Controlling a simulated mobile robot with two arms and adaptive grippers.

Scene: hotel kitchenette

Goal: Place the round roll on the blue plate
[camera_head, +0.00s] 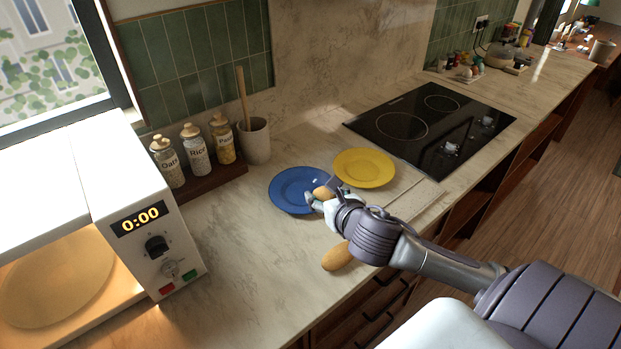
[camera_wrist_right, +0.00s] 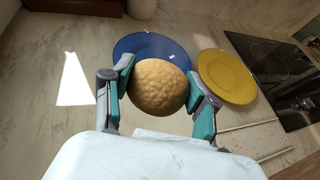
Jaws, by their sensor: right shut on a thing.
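The round roll (camera_wrist_right: 158,87) is golden brown and sits between the fingers of my right gripper (camera_wrist_right: 160,92), which is shut on it. In the head view the roll (camera_head: 323,192) shows at the fingertips, over the right edge of the blue plate (camera_head: 287,189). In the wrist view the blue plate (camera_wrist_right: 135,44) lies beyond the roll and is partly covered by it. I cannot tell whether the roll touches the plate. My left gripper is not in view.
A yellow plate (camera_head: 364,168) lies right of the blue one. A long roll (camera_head: 337,257) lies near the counter's front edge. A cooktop (camera_head: 430,125), jars (camera_head: 195,150), a utensil crock (camera_head: 255,141) and a microwave (camera_head: 150,225) stand around. A pale board (camera_head: 413,202) lies beside my arm.

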